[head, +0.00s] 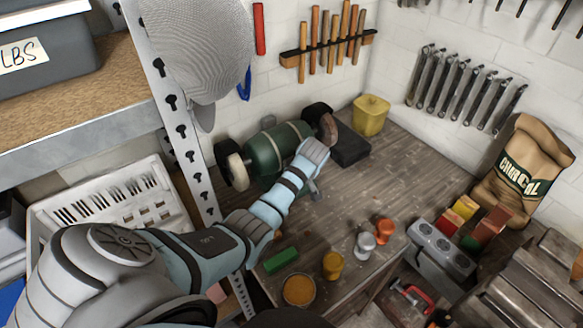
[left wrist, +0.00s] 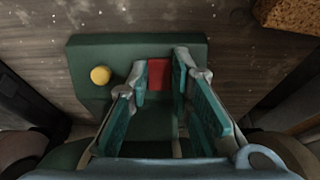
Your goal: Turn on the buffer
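The buffer (head: 275,152) is a green bench machine with a pale wheel on its left end and a brown one on its right. It stands at the back of the wooden workbench. My left gripper (head: 316,190) is at its front side, and my arm hides part of it. In the left wrist view, the buffer's green base (left wrist: 85,62) carries a round yellow knob (left wrist: 100,75) and a red square switch (left wrist: 158,72). My left gripper's fingers (left wrist: 160,80) are apart, with the red switch between their tips. I cannot tell whether they touch it. My right gripper is not in view.
A yellow container (head: 370,115) and a black box (head: 349,147) stand right of the buffer. A green block (head: 281,260) and several small cans, one of them yellow (head: 333,265), are near the front edge. A metal shelf upright (head: 182,130) rises at the left.

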